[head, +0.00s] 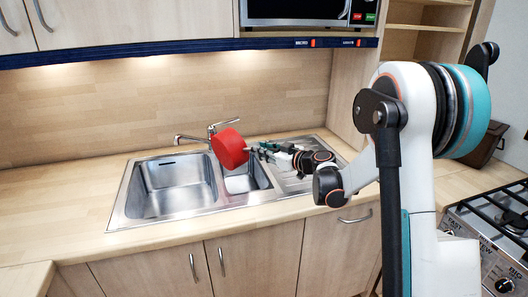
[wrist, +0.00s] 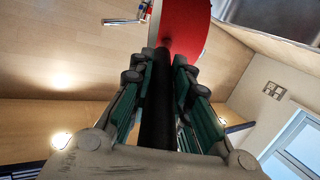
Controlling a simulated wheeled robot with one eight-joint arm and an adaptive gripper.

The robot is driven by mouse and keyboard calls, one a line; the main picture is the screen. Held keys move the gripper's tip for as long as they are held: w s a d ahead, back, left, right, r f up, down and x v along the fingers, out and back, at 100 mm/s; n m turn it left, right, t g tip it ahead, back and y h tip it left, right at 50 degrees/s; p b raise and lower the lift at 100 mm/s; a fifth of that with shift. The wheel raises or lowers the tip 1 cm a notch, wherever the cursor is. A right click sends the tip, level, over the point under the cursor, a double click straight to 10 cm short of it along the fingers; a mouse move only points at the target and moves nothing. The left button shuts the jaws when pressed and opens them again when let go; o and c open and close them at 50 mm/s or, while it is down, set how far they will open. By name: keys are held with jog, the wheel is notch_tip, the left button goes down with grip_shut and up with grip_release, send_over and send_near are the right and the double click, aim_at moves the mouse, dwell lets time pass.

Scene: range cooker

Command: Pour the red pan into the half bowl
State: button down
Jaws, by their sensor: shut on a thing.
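The red pan (head: 229,148) is tipped well over on its side and held in the air above the sink, in front of the tap. It also shows at the top of the wrist view (wrist: 190,22). My gripper (head: 258,148) is shut on the pan's black handle (wrist: 158,105), with a green-padded finger on each side. The half bowl (head: 247,183) is the small basin between the large basin and the drainer. The pan hangs over its rear left part and hides some of it. The pan's contents cannot be seen.
The large basin (head: 180,188) lies left of the half bowl. The tap (head: 212,130) stands close behind the pan. The ribbed drainer (head: 292,180) lies under my forearm. A gas hob (head: 495,220) is at the right. The counter on the left is clear.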

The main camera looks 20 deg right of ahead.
jog(key=shift+w+d+f, duration=0.1)
jog(key=shift+d+f, duration=0.05)
jog(key=shift+d, duration=0.1)
jog(key=shift+w+d+f+m+b, duration=0.2)
jog(key=shift+d+m+b, duration=0.15)
jog(key=shift+m+b, duration=0.15)
jog(key=shift+d+f+m, duration=0.1)
jog(key=shift+d+m, duration=0.2)
dwell(1.1)
